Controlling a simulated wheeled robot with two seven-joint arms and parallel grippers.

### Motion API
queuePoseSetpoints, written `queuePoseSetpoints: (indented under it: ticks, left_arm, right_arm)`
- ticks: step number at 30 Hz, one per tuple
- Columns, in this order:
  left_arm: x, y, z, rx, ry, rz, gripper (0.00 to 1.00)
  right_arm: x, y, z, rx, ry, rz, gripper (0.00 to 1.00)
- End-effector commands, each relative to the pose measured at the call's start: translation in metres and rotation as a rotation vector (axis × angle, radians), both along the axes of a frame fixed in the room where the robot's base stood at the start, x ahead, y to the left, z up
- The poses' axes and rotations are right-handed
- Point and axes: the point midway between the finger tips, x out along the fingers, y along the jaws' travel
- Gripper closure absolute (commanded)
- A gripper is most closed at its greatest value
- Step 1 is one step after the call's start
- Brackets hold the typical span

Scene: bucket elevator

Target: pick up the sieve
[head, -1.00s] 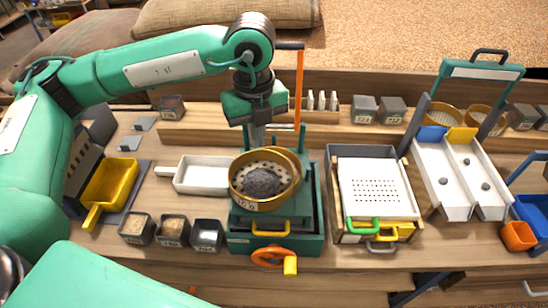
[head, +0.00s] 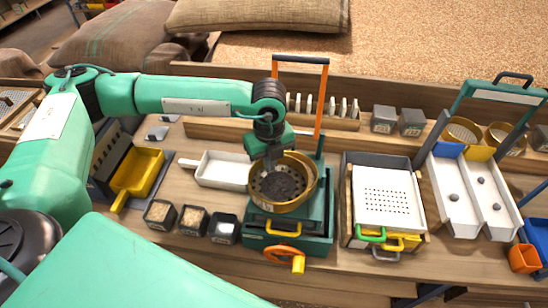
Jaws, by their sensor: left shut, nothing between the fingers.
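The sieve (head: 284,205) is a round brass-coloured pan with a perforated bottom and dark grains in it. It sits on top of the green machine (head: 318,222) with the orange crank, at the middle of the head view. My left gripper (head: 268,168) points down at the sieve's back left rim. It is shut, and its fingertips are partly hidden against the rim, so I cannot tell whether they touch it. My right gripper is not in view.
A white scoop tray (head: 222,170) and a yellow scoop (head: 138,172) lie to the left. Several small bins (head: 193,221) stand in front. A white perforated tray (head: 385,196) is to the right. The machine's orange post (head: 321,100) rises behind the sieve.

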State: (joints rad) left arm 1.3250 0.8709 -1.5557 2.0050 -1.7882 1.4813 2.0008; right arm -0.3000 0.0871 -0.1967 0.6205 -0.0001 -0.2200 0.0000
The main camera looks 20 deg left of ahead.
Motion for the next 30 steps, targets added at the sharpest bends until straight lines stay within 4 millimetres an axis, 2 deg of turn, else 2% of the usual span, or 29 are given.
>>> queuePoseSetpoints:
  ticks: [5, 16, 25, 30]
  left_arm:
    - [0.006, 0.007, 0.001, 0.0, 0.0, 0.001, 1.0]
    - [0.007, 0.008, -0.001, 0.0, 0.0, 0.0, 1.0]
    - [0.021, 0.024, -0.005, 0.0, -0.001, 0.004, 1.0]
    - [0.024, 0.028, 0.0, 0.003, 0.0, 0.002, 1.0]
  right_arm:
    - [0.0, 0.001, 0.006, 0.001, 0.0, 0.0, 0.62]
    - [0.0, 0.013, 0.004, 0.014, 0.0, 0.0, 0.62]
    - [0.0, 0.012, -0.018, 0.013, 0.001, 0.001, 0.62]
    - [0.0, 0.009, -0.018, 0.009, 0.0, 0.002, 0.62]
